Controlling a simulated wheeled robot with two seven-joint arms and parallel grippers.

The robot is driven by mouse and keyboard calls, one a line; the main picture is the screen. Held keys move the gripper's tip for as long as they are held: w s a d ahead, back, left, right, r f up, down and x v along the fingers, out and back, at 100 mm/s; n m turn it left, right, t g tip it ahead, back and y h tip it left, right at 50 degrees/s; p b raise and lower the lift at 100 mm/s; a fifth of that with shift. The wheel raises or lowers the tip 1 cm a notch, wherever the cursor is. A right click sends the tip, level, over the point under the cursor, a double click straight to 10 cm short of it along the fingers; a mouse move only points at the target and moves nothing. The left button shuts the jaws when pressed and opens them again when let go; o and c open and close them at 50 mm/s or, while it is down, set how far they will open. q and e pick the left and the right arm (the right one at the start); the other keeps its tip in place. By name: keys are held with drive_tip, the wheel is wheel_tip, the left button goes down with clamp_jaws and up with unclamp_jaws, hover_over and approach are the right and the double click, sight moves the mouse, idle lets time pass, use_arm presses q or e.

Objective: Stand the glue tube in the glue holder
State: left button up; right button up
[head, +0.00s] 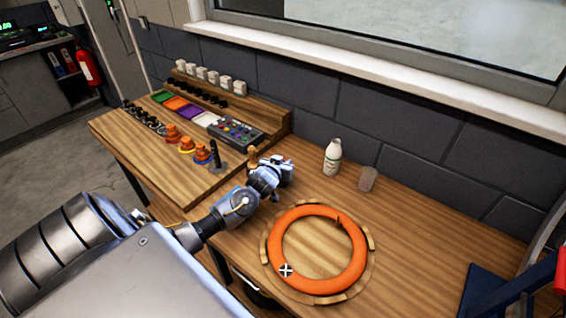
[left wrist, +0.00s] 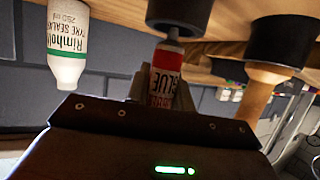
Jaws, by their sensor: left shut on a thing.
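My left gripper (head: 273,175) is shut on the glue tube and sits low over the bench, beside the wooden stepped rack. In the left wrist view, which looks upside down, the white and red glue tube (left wrist: 165,82) is between the fingers (left wrist: 160,92). Its narrow tip points at a dark round cup (left wrist: 180,16), which looks like the glue holder. The tip overlaps the cup's rim in the picture; I cannot tell whether it is inside. In the head view, the tube and this cup are hidden by my gripper. My right gripper is not in view.
A tyre sealant bottle (head: 333,157) and a grey cylinder (head: 367,179) stand right of my gripper. A second dark cup (left wrist: 283,40) holds a wooden handle (left wrist: 256,96). An orange ring (head: 275,262) lies in front. The bench's right part has free room.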

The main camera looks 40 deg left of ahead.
use_arm(q)
drive_tip(key=shift+f+b, duration=0.95)
drive_tip(key=shift+f, duration=0.7)
drive_tip(key=o, duration=1)
drive_tip(key=shift+o, duration=0.2)
drive_tip(key=b+v, duration=0.1)
drive_tip(key=v, duration=0.9)
drive_tip(key=shift+s+d+r+b, duration=0.15)
drive_tip(key=shift+s+r+b, duration=0.1)
drive_tip(key=shift+s+b, duration=0.1)
